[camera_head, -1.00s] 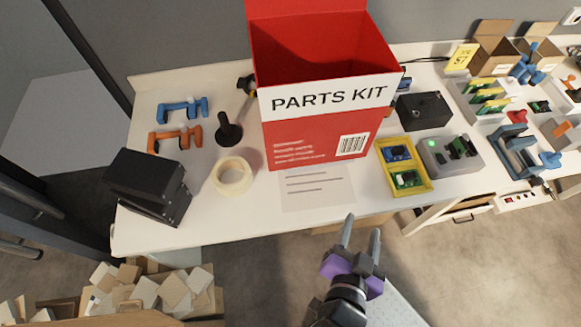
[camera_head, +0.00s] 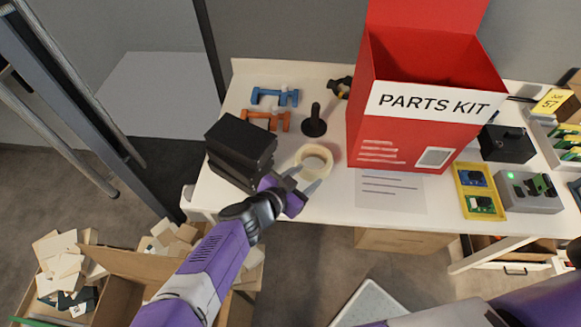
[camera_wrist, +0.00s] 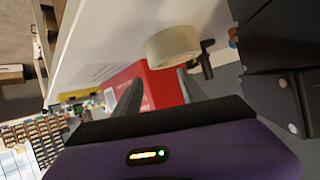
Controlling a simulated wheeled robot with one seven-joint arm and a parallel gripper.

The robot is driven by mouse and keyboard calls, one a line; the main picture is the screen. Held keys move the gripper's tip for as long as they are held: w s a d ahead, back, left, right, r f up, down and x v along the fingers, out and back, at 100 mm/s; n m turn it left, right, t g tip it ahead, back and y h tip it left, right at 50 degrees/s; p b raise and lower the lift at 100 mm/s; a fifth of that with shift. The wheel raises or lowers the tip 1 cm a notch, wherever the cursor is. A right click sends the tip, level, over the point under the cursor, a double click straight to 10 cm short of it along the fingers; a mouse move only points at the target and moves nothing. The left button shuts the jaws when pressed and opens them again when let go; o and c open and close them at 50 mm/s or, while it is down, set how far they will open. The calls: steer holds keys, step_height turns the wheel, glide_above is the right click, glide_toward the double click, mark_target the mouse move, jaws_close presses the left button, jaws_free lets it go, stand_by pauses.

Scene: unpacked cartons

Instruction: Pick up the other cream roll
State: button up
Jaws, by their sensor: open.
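One cream roll (camera_head: 313,160) lies flat on the white table, between the black boxes and the red parts kit box. It also shows in the wrist view (camera_wrist: 172,47), beyond my fingers and close to them. My gripper (camera_head: 303,180) is open and empty at the near side of the roll. Its fingertips point toward the roll; I cannot tell if they touch it. In the wrist view the two fingers (camera_wrist: 160,88) stand apart with nothing between them. I see no second cream roll.
Stacked black boxes (camera_head: 240,150) stand close left of my gripper. A red parts kit box (camera_head: 415,125) stands to the right, with a printed sheet (camera_head: 390,190) before it. A black upright handle (camera_head: 314,122) and orange clamp (camera_head: 265,119) are behind the roll. Cartons (camera_head: 110,285) stand on the floor.

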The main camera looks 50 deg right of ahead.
mark_target(322, 170)
steer(key=shift+s+n, duration=0.2)
steer(key=shift+n, duration=0.2)
steer(key=shift+d, duration=0.2)
steer(key=x, duration=0.2)
steer(key=p+x, duration=0.1)
steer(key=x, duration=0.4)
steer(key=shift+s+d+f, duration=0.1)
steer(key=shift+s+d, duration=0.05)
steer(key=shift+s, duration=0.15)
steer(key=shift+c, duration=0.2)
jaws_close()
steer(key=shift+f, duration=0.25)
stand_by(0.4)
